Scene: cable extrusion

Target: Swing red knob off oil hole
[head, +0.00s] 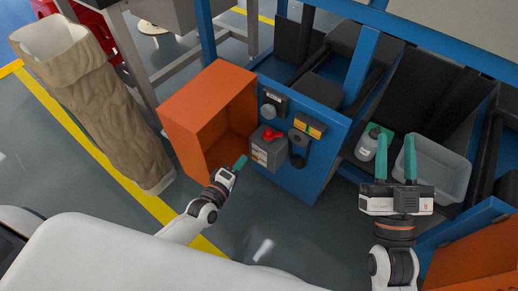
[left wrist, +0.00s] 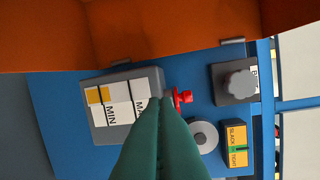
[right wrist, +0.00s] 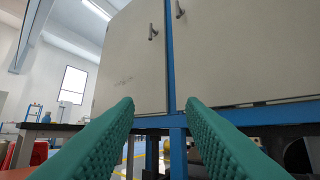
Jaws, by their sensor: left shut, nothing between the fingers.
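The red knob (head: 268,133) sits on top of a grey box with a MIN-marked gauge (head: 268,153) on the blue machine panel. In the left wrist view the red knob (left wrist: 182,97) shows just beyond the fingertips, beside the gauge box (left wrist: 122,105). I cannot tell whether the fingers touch it. The oil hole cannot be made out. My left gripper (head: 241,163) is shut and empty, just left of and below the gauge box. My right gripper (head: 396,142) is open and empty, in front of the machine's right part; its fingers also show apart in the right wrist view (right wrist: 160,130).
An open orange door (head: 205,110) stands left of the panel, close to my left gripper. A grey knob (left wrist: 238,82) and a yellow SLACK/TIGHT label (left wrist: 236,145) are nearby. A white bottle (head: 367,145) and grey bin (head: 440,165) lie near my right gripper.

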